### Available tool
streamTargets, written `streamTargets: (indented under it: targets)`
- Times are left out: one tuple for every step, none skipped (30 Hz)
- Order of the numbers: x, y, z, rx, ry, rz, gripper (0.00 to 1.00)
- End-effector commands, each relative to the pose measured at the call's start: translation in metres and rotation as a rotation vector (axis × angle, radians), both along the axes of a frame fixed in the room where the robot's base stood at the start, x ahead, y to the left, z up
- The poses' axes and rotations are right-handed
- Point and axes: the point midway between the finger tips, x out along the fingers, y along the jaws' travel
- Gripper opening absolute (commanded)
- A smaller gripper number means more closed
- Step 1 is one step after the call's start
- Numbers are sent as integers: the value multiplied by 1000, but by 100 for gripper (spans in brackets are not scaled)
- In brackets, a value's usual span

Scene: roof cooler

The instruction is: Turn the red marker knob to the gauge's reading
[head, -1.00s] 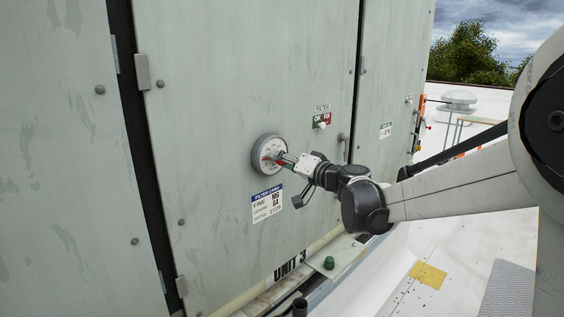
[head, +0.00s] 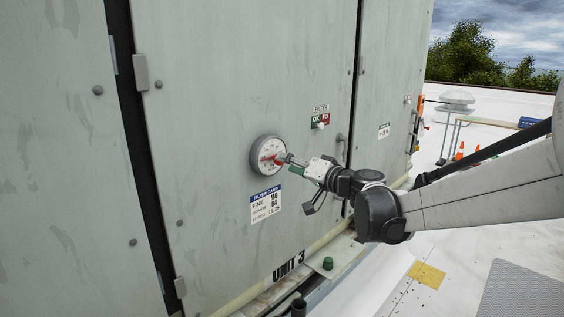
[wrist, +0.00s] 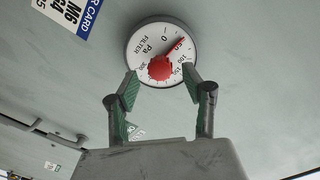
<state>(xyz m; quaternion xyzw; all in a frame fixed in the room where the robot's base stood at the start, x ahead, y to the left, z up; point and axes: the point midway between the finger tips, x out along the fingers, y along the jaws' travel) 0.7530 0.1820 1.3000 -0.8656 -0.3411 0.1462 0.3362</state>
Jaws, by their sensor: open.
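The round white gauge (head: 262,148) with a grey rim is on the cabinet door in the head view. In the wrist view the gauge (wrist: 142,45) has a "Pa FILTER" dial. The red marker knob (wrist: 160,69) is at its centre, and a red pointer runs from it toward the upper right of the dial, between 0 and 100. A separate reading needle is hard to make out. My gripper (wrist: 161,82) is open, its green-padded fingertips on either side of the knob, apart from it. In the head view my gripper (head: 290,160) is just right of the gauge.
A filter card (head: 266,204) is below the gauge. A green and red OK/FIX plate (head: 321,121) is above right, and a door handle (head: 341,147) is further right. A ledge with a green cap (head: 328,263) runs below. Door left of the gauge is clear.

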Motion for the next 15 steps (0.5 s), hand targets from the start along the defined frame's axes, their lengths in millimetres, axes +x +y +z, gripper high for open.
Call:
streamTargets:
  targets:
    - [-8,-9,1,0,0,-3,45]
    - [-13,-13,1,0,0,-3,45]
    - [-18,-18,1,0,0,-3,45]
    - [-22,-23,1,0,0,-3,45]
    - [-27,-27,1,0,0,-3,45]
    - [-32,-32,1,0,0,-3,45]
    - [-36,-35,1,0,0,-3,45]
    - [-39,-38,1,0,0,-3,45]
    - [-44,-42,2,0,0,-2,45]
    - [-46,-45,2,0,0,-2,45]
    - [-48,-47,2,0,0,-1,45]
    - [-51,-50,2,0,0,-1,45]
    - [-53,-51,2,0,0,-1,45]
    - [-55,-53,2,0,0,-1,45]
    - [-57,-54,2,0,0,0,45]
